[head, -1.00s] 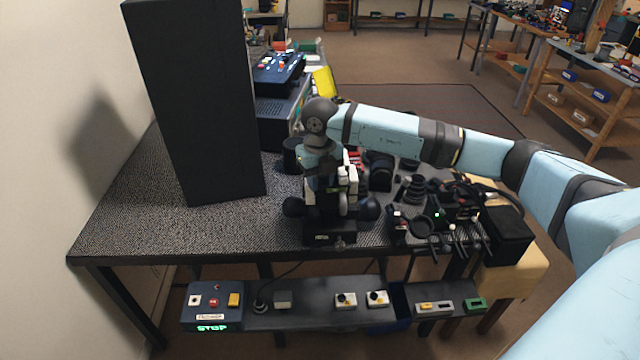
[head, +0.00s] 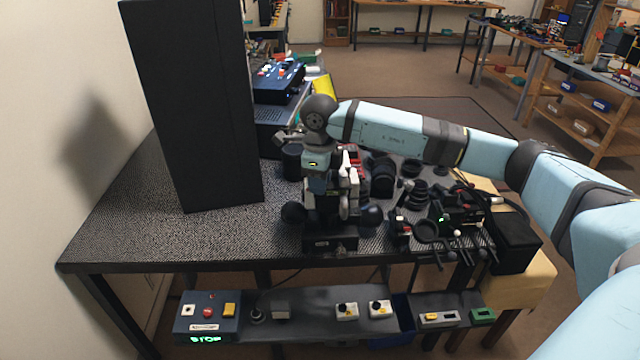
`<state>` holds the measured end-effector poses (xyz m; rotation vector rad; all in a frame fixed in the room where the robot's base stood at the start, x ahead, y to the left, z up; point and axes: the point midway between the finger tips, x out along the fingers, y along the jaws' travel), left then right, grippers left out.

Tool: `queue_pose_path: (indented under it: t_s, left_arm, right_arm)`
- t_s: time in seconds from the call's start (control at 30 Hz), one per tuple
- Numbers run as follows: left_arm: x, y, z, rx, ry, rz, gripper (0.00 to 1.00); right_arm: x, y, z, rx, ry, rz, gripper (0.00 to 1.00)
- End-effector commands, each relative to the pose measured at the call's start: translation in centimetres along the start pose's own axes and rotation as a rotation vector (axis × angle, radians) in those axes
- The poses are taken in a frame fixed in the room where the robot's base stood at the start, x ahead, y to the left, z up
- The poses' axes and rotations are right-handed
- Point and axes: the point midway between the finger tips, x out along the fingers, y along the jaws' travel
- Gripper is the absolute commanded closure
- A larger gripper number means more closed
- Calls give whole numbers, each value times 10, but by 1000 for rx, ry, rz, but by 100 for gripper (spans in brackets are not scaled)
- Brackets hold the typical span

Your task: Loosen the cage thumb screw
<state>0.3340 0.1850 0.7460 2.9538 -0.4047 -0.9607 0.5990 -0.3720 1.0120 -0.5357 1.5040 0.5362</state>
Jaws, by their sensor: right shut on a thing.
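My right arm reaches in from the right, and its wrist points down over a dark bench device (head: 330,238). The device has a black base with a round dark knob on each side. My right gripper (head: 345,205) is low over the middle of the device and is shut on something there. The gripped part is hidden by the fingers and wrist, so I cannot make out the cage thumb screw itself. My left gripper is not in view.
A tall black cabinet (head: 195,110) stands left on the textured bench (head: 140,215). A blue instrument box (head: 278,82) is behind. Dark lens parts and tools (head: 440,215) crowd the right side. A control shelf (head: 310,325) runs below the front edge. The bench's left part is clear.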

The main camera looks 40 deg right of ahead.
Motion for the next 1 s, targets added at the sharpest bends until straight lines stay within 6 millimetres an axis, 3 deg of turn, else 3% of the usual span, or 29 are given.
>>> queue_pose_path:
  t_s: [0.73, 0.77, 0.8, 1.0]
  left_arm:
    - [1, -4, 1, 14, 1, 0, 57]
    - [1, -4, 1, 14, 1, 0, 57]
    - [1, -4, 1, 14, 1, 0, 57]
    - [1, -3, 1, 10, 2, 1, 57]
  right_arm:
    - [-2, -1, 0, -89, -4, -3, 95]
    - [-2, -1, 0, -89, -4, -3, 69]
    - [-2, -1, 0, -89, -4, -3, 60]
    - [-1, 0, 0, -89, -2, -1, 60]
